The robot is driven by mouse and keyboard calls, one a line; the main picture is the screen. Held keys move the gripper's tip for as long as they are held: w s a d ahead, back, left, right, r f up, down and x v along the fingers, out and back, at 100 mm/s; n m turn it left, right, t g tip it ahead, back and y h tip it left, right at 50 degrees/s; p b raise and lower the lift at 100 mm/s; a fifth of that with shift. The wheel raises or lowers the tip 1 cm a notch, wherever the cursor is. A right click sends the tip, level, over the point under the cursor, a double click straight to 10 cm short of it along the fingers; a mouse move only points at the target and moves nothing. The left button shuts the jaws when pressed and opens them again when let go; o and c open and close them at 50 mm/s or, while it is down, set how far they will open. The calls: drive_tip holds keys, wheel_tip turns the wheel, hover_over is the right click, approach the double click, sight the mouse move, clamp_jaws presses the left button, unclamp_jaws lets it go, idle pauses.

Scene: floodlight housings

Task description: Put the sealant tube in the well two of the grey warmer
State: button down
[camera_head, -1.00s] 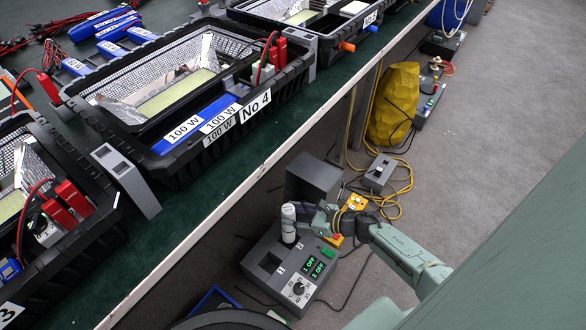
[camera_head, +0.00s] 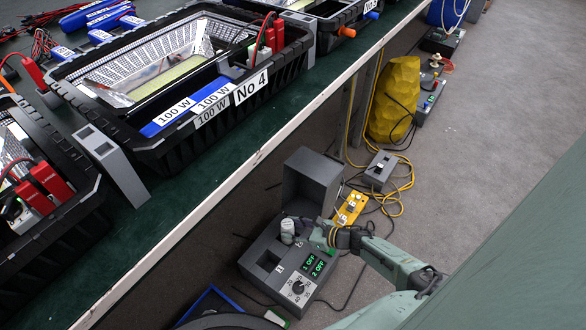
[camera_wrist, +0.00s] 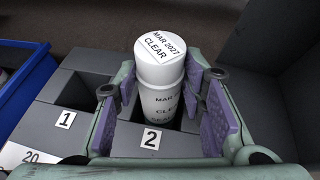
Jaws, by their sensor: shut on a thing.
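The white sealant tube (camera_wrist: 160,85) stands upright between the purple-padded fingers of my gripper (camera_wrist: 165,110), its cap reading "MAR 2027 CLEAR". My gripper is shut on it. The tube's lower part is inside well two (camera_wrist: 178,122), behind the label "2"; its bottom is hidden. In the head view the tube's top (camera_head: 287,226) shows above the grey warmer (camera_head: 252,262), with my gripper (camera_head: 300,228) around it from the right. Well one (camera_wrist: 80,90), left of it, looks empty. The warmer's display reads OFF for both wells.
A dark grey raised box part (camera_head: 312,182) stands behind the wells. A blue bin (camera_wrist: 22,85) is to the left. The green bench (camera_head: 190,190) with floodlight housings overhangs at the left. A yellow box (camera_head: 350,207) and cables lie on the floor behind.

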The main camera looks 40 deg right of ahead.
drive_tip(key=c, duration=1)
unclamp_jaws()
drive_tip(key=shift+c, duration=0.2)
drive_tip(key=shift+s+d+r, duration=0.1)
drive_tip(key=shift+r, duration=0.05)
drive_tip(key=v, duration=1.1)
drive_tip(key=shift+s+d, duration=0.2)
drive_tip(key=shift+s, duration=0.1)
drive_tip(key=shift+a, duration=0.15)
